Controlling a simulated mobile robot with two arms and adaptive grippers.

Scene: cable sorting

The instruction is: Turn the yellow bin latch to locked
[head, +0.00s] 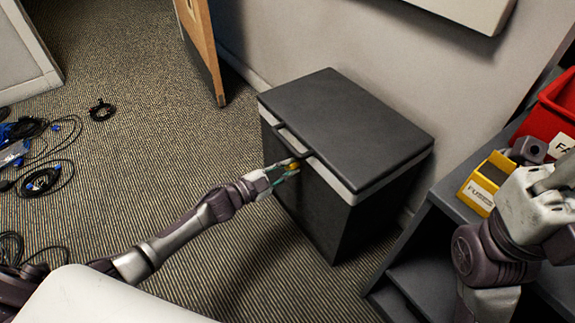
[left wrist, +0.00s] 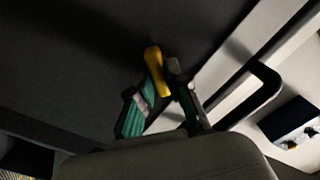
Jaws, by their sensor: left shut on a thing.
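The bin is a dark grey box (head: 318,204) with a dark lid (head: 345,120) and a pale band under it. Its small yellow latch (head: 294,166) is on the front below the lid; it also shows in the left wrist view (left wrist: 154,62), tilted, against the dark front. My left gripper (head: 284,171) is at the latch, with its green-padded fingers (left wrist: 162,92) shut on it. The fingers hide the latch's lower part. My right arm is at the right edge; its gripper does not show.
A handle (head: 291,141) sticks out from the bin front close to my left fingers, also in the left wrist view (left wrist: 262,92). A grey shelf (head: 424,240) at right holds yellow (head: 481,188) and red bins (head: 552,112). Cables (head: 40,178) lie at left. The carpet between is clear.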

